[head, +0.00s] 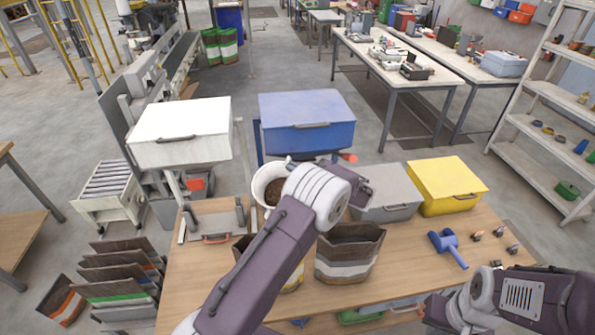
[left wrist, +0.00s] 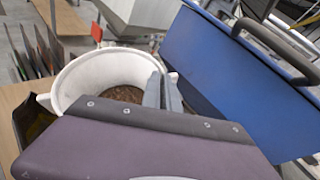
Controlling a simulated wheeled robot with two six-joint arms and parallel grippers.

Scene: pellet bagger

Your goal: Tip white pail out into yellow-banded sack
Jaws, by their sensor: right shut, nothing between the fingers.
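The white pail (head: 262,186) holds brown pellets and stands out behind my left arm. In the left wrist view the pail (left wrist: 75,82) looks close to upright, with pellets low inside. My left gripper (left wrist: 163,92) has its fingers close together at the pail's right rim, apparently shut on it. In the head view the forearm hides those fingers. The yellow-banded sack (head: 292,284) is mostly hidden behind my left arm, below the pail; its edge shows in the left wrist view (left wrist: 36,128). My right gripper (head: 440,312) is shut and empty at the lower right.
An open white-banded sack (head: 347,262) stands right of my left arm. Grey (head: 386,205) and yellow (head: 446,186) boxes line the bench's back, with a blue scoop (head: 447,247) before them. White (head: 180,132) and blue (head: 307,122) bins stand behind.

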